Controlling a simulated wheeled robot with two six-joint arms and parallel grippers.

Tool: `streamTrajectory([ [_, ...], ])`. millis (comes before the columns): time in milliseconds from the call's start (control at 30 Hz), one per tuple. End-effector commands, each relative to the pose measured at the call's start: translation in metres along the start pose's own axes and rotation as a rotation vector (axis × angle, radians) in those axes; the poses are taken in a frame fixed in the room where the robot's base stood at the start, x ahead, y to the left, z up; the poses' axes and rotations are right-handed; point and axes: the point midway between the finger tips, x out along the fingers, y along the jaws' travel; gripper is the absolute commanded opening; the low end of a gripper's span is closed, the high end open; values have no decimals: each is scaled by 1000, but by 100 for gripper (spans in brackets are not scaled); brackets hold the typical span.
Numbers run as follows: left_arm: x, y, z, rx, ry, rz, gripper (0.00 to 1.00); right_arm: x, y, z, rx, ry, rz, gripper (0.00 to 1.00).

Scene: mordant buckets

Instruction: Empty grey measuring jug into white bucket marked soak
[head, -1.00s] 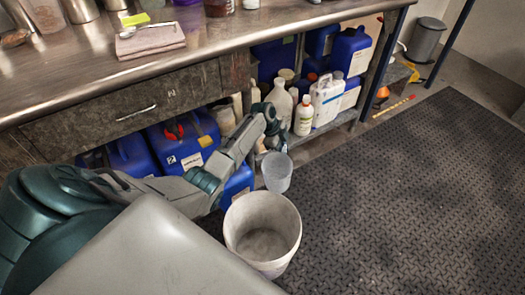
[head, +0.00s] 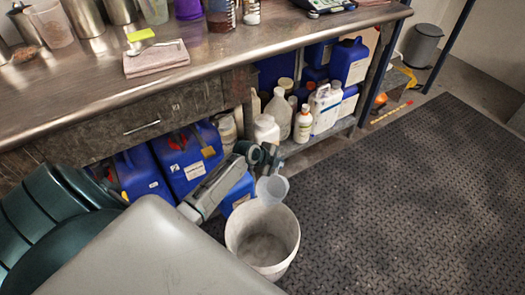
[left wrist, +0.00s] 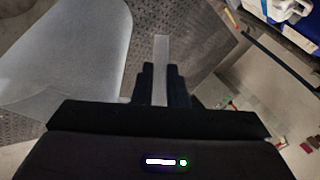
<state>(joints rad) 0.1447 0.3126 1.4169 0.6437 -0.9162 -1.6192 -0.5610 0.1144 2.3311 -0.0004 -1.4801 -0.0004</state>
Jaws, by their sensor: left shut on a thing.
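The grey measuring jug (head: 272,189) is translucent and hangs at the far rim of the white bucket, its lower part overlapping that rim in the head view. It looks somewhat tilted. My right gripper is not in view.
A metal-topped bench (head: 200,60) runs along the back. Blue canisters (head: 189,160) and several white bottles (head: 303,123) stand beneath it, close behind my left arm. The dark ridged mat (head: 410,190) to the right is clear.

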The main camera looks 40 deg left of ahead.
Motion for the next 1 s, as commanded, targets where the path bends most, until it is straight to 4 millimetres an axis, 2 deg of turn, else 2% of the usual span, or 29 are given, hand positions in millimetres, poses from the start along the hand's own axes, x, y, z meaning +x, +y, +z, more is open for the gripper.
streamTrajectory([
  [1000, -11, 9, -5, 58, -2, -139, 0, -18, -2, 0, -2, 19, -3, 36],
])
